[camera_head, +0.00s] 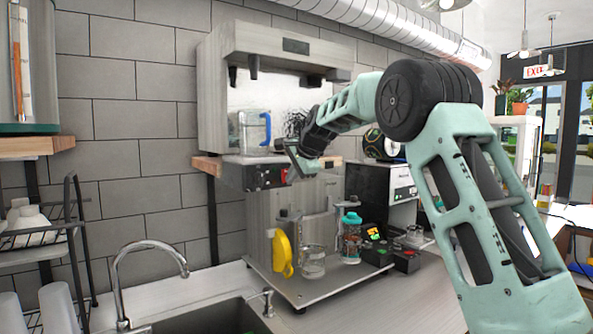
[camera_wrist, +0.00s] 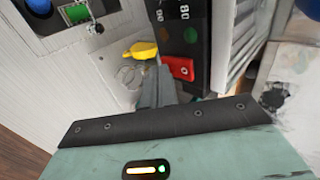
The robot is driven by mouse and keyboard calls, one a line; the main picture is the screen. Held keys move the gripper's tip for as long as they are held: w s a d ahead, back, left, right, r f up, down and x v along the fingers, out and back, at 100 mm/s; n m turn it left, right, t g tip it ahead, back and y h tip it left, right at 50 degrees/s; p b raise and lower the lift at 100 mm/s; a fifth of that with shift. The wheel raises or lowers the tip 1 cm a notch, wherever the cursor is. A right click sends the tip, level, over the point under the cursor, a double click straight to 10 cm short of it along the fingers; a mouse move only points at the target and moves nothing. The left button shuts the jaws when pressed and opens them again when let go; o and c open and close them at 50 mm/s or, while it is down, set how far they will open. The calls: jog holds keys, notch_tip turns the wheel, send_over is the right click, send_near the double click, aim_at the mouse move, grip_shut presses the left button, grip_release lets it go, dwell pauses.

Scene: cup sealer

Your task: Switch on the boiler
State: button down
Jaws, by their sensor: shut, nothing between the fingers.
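The boiler appears to be the unit with a dark front panel (camera_head: 260,176) at shelf height on the tiled wall. A small red part shows at the panel's right end, close to my gripper (camera_head: 294,172). In the wrist view, a dark panel (camera_wrist: 193,35) with dials and markings carries a red switch (camera_wrist: 182,68). My gripper (camera_wrist: 158,70) is shut and empty, its fingertips just left of the red switch. I cannot tell whether they touch it. Whether the switch is on or off is not clear.
A glass jug with a blue handle (camera_head: 265,130) stands above the panel. Below, a yellow-handled jug (camera_head: 281,252), a glass jug (camera_head: 313,263) and a teal-lidded bottle (camera_head: 351,238) are on or over a metal tray. A sink tap (camera_head: 150,245) stands at left front.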

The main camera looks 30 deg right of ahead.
dwell(0.3)
jog(key=shift+w+t+b, duration=0.15)
jog(key=shift+t+b, duration=0.15)
jog(key=shift+b, duration=0.4)
jog(key=shift+r+p, duration=0.8)
jog(key=shift+r, duration=0.05)
